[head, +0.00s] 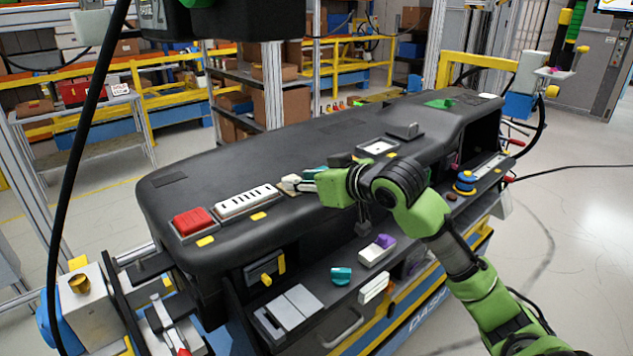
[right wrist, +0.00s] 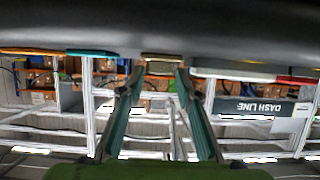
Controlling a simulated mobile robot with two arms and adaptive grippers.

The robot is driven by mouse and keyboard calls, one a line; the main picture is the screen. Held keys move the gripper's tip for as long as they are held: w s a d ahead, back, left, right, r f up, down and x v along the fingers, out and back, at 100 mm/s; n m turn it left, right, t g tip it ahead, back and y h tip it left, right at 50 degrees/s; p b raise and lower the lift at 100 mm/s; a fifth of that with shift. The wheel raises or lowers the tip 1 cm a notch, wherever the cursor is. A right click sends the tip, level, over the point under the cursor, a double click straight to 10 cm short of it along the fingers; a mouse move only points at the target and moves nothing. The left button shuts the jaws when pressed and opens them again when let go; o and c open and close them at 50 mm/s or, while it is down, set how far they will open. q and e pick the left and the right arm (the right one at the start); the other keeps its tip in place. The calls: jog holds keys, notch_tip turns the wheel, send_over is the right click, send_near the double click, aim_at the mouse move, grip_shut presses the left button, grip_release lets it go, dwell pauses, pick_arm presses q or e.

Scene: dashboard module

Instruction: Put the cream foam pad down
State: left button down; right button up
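The cream foam pad (right wrist: 162,57) shows in the right wrist view as a small pale strip between my fingertips, close against the dark dashboard surface. In the head view a cream piece (head: 291,184) shows at the tip of my right gripper (head: 303,181), just right of the white button strip (head: 247,201). In the right wrist view the two teal fingers of my right gripper (right wrist: 160,78) come up to the pad's two ends and appear shut on it. Whether the pad bears on the dashboard cannot be told. My left gripper is not in view.
The black dashboard (head: 300,150) carries a red block (head: 193,221) left of the strip. The dashboard's upper left is mostly clear.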

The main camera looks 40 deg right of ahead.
jog(key=a+b+v, duration=0.1)
jog(key=b+v, duration=0.1)
jog(key=v, duration=0.9)
jog(key=shift+s+d, duration=0.2)
jog(key=shift+d, duration=0.25)
jog(key=shift+c, duration=0.3)
